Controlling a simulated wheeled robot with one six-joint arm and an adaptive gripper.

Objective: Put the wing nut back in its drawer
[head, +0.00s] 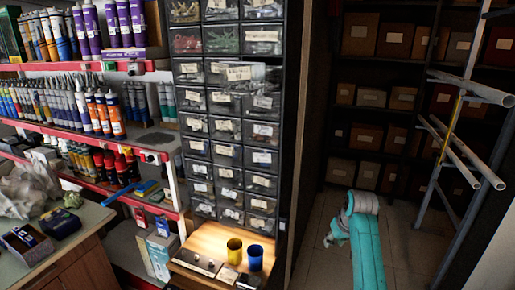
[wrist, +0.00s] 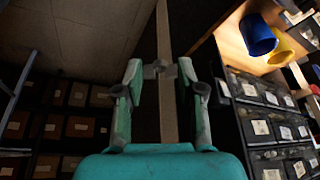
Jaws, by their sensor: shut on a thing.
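My gripper (wrist: 160,72) is closed on a small grey wing nut (wrist: 158,67), held between the two fingertips in the wrist view. The fingers partly cover it. In the head view my teal arm stands at the lower right, and the wing nut cannot be made out there. The cabinet of small labelled drawers (head: 228,126) stands left of my arm. One drawer (head: 245,74) in its upper part appears pulled out, with a white label on its front. The cabinet also shows at the right of the wrist view (wrist: 262,128), apart from my gripper.
A wooden ledge (head: 215,240) below the drawers holds a yellow cup (head: 234,251) and a blue cup (head: 255,257). Metal pipes (head: 465,150) on a rack stand at right. Shelves of boxes (head: 370,97) are behind. Tiled floor around my arm is open.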

